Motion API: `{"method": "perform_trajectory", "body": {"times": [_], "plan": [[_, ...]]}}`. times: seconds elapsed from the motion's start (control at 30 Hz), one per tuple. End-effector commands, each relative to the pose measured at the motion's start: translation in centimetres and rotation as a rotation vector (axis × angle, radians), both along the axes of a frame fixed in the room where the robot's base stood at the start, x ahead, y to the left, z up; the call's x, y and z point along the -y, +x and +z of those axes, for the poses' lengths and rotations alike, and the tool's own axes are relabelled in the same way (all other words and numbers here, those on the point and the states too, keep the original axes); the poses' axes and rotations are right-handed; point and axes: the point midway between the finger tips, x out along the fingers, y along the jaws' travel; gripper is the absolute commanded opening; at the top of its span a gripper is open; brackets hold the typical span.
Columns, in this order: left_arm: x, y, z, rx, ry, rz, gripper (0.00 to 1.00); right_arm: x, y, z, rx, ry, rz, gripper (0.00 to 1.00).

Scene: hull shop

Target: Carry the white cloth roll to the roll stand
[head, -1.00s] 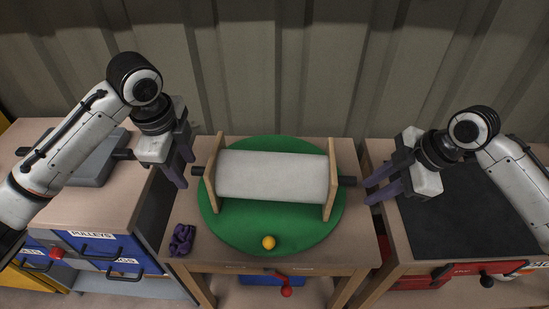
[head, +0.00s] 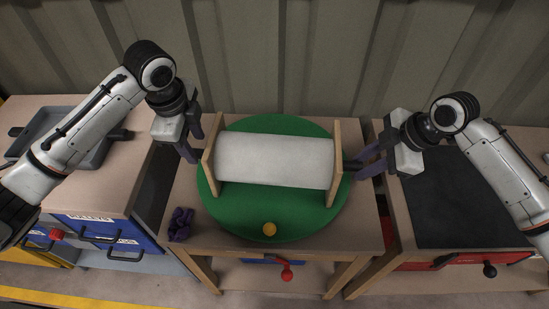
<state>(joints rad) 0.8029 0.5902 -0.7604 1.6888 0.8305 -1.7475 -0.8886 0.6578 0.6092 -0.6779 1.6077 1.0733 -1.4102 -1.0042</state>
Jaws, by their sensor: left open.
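The white cloth roll (head: 274,160) lies level between two upright wooden end boards (head: 335,165) over a round green mat (head: 270,222) on the middle table. A dark handle end (head: 347,166) sticks out at its right; the left one is hidden by my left fingers. My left gripper (head: 190,150) is open, with its purple fingers beside the left board. My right gripper (head: 358,168) has its fingers at the right handle; whether they grip it is unclear. I cannot tell a separate roll stand apart from the boards.
A grey tray (head: 60,135) lies on the left bench. A dark mat (head: 465,200) covers the right bench. A corrugated wall stands behind.

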Motion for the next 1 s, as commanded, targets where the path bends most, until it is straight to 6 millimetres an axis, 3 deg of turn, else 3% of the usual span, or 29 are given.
{"method": "perform_trajectory", "body": {"times": [0.1,0.3,0.73,0.87,1.0], "plan": [[0.1,0.3,-2.2,-0.004,0.000,0.001,0.42,-0.9,0.3,-2.0,-0.003,0.002,0.001,0.25],[0.0,0.9,-4.4,-0.001,0.000,0.001,0.42,-1.8,0.8,-4.1,-0.001,0.001,0.001,0.25],[0.0,1.0,-5.3,0.001,0.000,0.000,0.42,-2.0,1.0,-4.9,0.001,0.000,0.001,0.25],[0.0,1.0,-5.2,0.001,0.000,0.000,0.20,-2.0,1.0,-4.8,0.000,0.000,0.000,0.03],[0.0,1.0,-5.2,0.001,0.000,0.000,0.00,-2.0,1.0,-4.8,0.000,0.000,0.000,0.00]]}}
